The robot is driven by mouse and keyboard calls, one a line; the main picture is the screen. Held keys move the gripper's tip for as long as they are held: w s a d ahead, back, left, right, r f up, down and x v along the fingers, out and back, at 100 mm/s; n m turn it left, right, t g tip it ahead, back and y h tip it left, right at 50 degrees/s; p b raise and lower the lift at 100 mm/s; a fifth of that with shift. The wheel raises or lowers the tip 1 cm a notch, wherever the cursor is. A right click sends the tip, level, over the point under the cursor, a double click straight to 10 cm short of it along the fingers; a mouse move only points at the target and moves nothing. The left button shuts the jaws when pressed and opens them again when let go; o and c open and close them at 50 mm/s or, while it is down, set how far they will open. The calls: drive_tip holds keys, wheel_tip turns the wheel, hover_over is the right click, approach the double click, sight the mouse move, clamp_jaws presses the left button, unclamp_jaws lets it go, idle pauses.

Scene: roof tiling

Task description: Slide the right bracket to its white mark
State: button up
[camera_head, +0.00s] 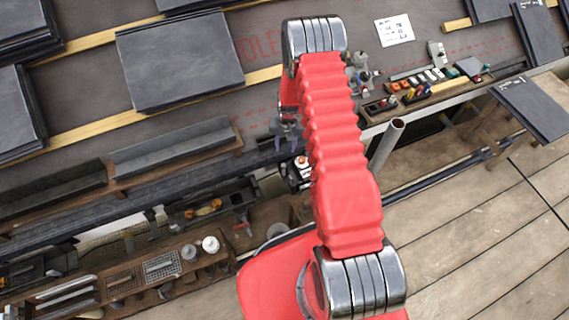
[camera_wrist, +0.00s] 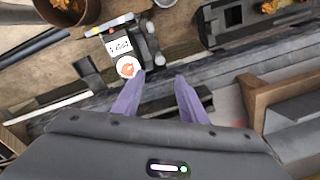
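A wooden bracket (camera_head: 238,143) stands at the right end of a grey gutter length (camera_head: 175,145) in the head view; I take it as the right bracket. It also shows in the wrist view (camera_wrist: 255,95), right of my fingers. My gripper (camera_head: 287,143) hangs to the right of this bracket, over the dark eaves edge. In the wrist view, the purple fingers of my gripper (camera_wrist: 161,74) are spread apart with nothing held between them. They are apart from the bracket. I cannot make out the white mark in either view.
A labelled device (camera_wrist: 120,46) with an orange-and-white round top lies just beyond the fingertips. Another wooden bracket (camera_head: 117,188) stands further left under the gutters. A tool tray (camera_head: 425,95) lies right of my arm, beside a grey pipe (camera_head: 386,146). Slates (camera_head: 180,60) lie on the roof.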

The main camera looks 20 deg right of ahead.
sight(284, 165)
drive_tip(key=shift+w+a+f, duration=0.1)
drive_tip(key=shift+a+f, duration=0.05)
drive_tip(key=shift+f, duration=3.3)
drive_tip(key=shift+w+a+f, duration=0.1)
drive_tip(key=shift+a+f, duration=0.05)
drive_tip(key=shift+f, duration=3.3)
drive_tip(key=shift+c, duration=0.4)
clamp_jaws()
